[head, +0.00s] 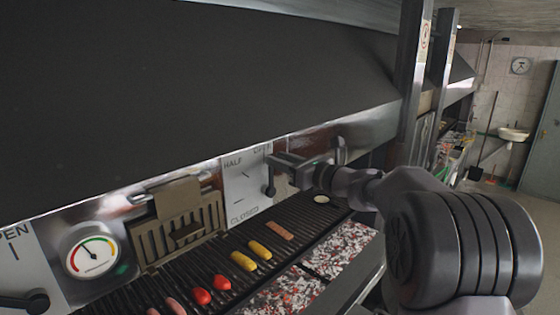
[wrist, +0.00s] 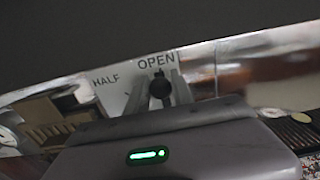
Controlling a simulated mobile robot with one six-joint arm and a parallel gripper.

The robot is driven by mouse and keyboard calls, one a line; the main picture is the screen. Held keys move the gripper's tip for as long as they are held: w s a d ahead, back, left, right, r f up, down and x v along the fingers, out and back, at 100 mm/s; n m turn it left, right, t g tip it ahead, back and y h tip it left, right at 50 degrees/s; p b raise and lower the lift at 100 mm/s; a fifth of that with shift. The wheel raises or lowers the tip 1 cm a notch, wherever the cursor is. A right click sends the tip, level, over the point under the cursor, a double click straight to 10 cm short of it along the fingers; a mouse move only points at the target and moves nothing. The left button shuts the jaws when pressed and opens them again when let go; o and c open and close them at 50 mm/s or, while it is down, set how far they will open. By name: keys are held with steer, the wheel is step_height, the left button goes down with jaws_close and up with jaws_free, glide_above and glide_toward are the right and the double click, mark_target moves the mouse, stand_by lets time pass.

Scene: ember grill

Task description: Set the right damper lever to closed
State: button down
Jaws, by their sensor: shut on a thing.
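The right damper lever has a dark round knob (wrist: 159,88), which shows just below the word OPEN in the wrist view. Its pale label plate (head: 238,183) is marked OPEN, HALF and CLOSED, from top to bottom in the head view. The lever (head: 269,188) also shows at the right side of the plate there. My gripper (head: 280,164) reaches in from the right and is shut on the lever, its fingers on either side of the knob in the wrist view. Part of the lever and plate is hidden behind the gripper, so the lever's exact angle is hard to tell.
A grill grate (head: 205,270) with sausages and red and yellow food lies below the panel. A round gauge (head: 92,251), a slotted vent (head: 180,230) and a left damper lever (head: 30,300) are to the left. A dark hood (head: 200,90) overhangs.

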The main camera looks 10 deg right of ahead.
steer(key=shift+f, duration=0.1)
steer(key=s+a+f+n+b, duration=0.3)
steer(key=n+b, duration=0.6)
steer(key=b, duration=0.8)
steer(key=s+a+f+n+b, duration=0.3)
steer(key=a+f+n+b, duration=0.2)
steer(key=b, duration=1.3)
step_height(320, 180, down, 3)
steer(key=n, duration=0.4)
steer(key=shift+s+a+r, duration=0.15)
steer(key=shift+a+r, duration=0.05)
steer(key=shift+a, duration=0.1)
steer(key=shift+f, duration=0.1)
steer(key=c, duration=1.1)
jaws_free()
steer(key=shift+c, duration=0.2)
steer(key=b+v, duration=0.1)
steer(key=v, duration=1.6)
steer(key=shift+d, duration=0.15)
